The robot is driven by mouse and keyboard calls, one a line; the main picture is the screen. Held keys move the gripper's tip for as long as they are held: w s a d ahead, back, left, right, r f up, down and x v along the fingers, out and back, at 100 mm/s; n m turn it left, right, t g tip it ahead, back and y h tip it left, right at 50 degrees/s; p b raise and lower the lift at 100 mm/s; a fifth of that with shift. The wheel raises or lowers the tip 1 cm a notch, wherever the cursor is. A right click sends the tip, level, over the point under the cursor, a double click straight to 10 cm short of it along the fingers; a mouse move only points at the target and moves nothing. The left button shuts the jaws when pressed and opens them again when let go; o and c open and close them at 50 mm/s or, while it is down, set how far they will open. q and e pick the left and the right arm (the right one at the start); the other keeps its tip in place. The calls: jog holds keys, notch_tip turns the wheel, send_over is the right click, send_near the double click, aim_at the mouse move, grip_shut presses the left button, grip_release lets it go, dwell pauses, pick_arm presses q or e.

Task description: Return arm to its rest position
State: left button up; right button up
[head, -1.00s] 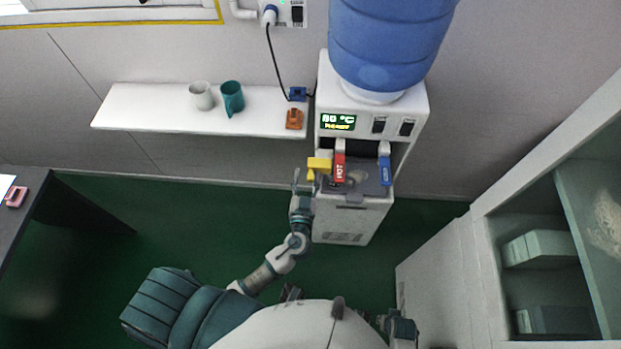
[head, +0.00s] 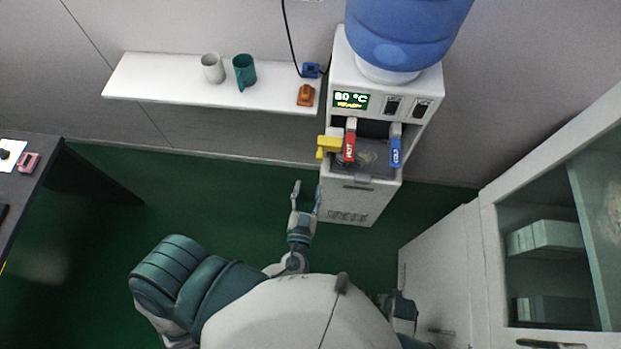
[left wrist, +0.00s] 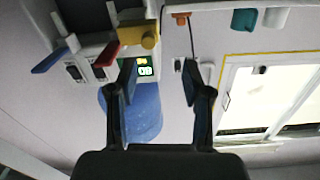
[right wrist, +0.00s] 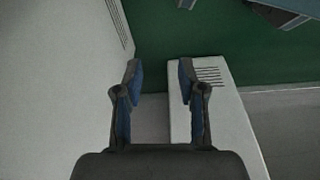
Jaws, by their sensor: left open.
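My left gripper (head: 306,194) is open and empty in the head view, below and left of the water dispenser (head: 347,206), apart from it. Its two open fingers also show in the left wrist view (left wrist: 160,82), with the dispenser's yellow piece (left wrist: 138,36) and red tap lever (left wrist: 107,53) beyond them. My right gripper shows in the right wrist view (right wrist: 160,75), fingers apart with nothing between them, near a white surface (right wrist: 210,115) with vent slots. In the head view the right gripper's fingers cannot be made out.
A wall shelf (head: 150,82) holds a white mug (head: 212,68), a teal mug (head: 244,72) and an orange item (head: 306,95). A white cabinet (head: 440,265) stands on the right, a dark desk (head: 40,180) on the left. Green floor (head: 200,190) lies open between.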

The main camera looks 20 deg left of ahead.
pick_arm(q)
jog(key=shift+s+d, duration=0.1)
jog(key=shift+d, duration=0.45)
pick_arm(e)
jog(key=shift+d+f, duration=0.1)
jog(key=shift+d, duration=0.3)
pick_arm(q)
jog(key=shift+a, duration=0.1)
jog(key=s+a+f+m+g+p, duration=0.1)
jog(key=s+a+f+g, duration=0.15)
jog(key=f, duration=0.55)
jog(key=s+a+f+m+g+h, duration=0.1)
jog(key=f+g, duration=0.2)
jog(key=f, duration=0.5)
jog(key=s+a+f+m+g+p, duration=0.1)
jog(key=a+f+g, duration=0.15)
jog(key=f, duration=0.55)
jog(key=s+f+g+h, duration=0.3)
jog(key=s+f+g, duration=0.4)
jog(key=s+f, duration=0.6)
jog(key=shift+s+f+g+h+p, duration=0.4)
jog(key=shift+f, duration=0.15)
pick_arm(e)
jog(key=s+f, duration=0.3)
jog(key=f, duration=0.3)
jog(key=shift+s+f, duration=0.2)
jog(key=shift+s, duration=0.05)
